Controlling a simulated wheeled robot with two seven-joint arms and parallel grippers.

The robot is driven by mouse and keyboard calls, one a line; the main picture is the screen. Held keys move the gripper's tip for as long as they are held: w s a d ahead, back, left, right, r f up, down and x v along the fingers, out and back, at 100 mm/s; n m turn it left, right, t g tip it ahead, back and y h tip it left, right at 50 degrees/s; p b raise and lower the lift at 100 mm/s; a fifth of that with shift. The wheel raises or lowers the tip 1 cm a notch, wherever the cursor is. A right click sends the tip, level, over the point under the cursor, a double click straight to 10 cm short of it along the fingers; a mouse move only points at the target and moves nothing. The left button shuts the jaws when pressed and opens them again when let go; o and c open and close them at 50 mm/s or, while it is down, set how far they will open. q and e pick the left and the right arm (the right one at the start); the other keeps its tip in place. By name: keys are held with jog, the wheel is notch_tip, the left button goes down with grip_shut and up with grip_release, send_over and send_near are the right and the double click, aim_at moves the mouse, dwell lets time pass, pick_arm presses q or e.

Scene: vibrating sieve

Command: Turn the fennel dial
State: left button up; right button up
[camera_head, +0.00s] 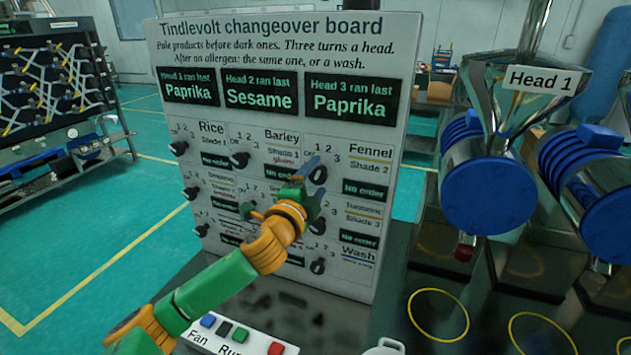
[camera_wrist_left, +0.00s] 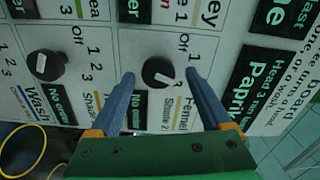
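The fennel dial (camera_head: 318,174) is a black knob at the upper right of the board's dial grid, under the Fennel label. My left gripper (camera_head: 313,180) is in front of it, partly covering that part of the board. In the left wrist view the fennel dial (camera_wrist_left: 160,72) sits between the two blue fingers of my left gripper (camera_wrist_left: 160,78). The fingers are apart, with a gap on both sides of the knob. A white mark shows on the knob; I cannot tell its exact setting. My right gripper is not in view.
The changeover board (camera_head: 400,60) carries several other dials, including the barley dial (camera_head: 240,160) and a neighbouring dial (camera_wrist_left: 45,66). A button box (camera_head: 232,335) stands below it. Metal and blue sieve heads (camera_head: 490,190) stand to the right.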

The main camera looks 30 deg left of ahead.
pick_arm(q)
jog(key=shift+s+f, duration=0.1)
jog(key=shift+s, duration=0.05)
jog(key=b+v, duration=0.3)
jog(key=v, duration=0.3)
jog(key=shift+s, duration=0.4)
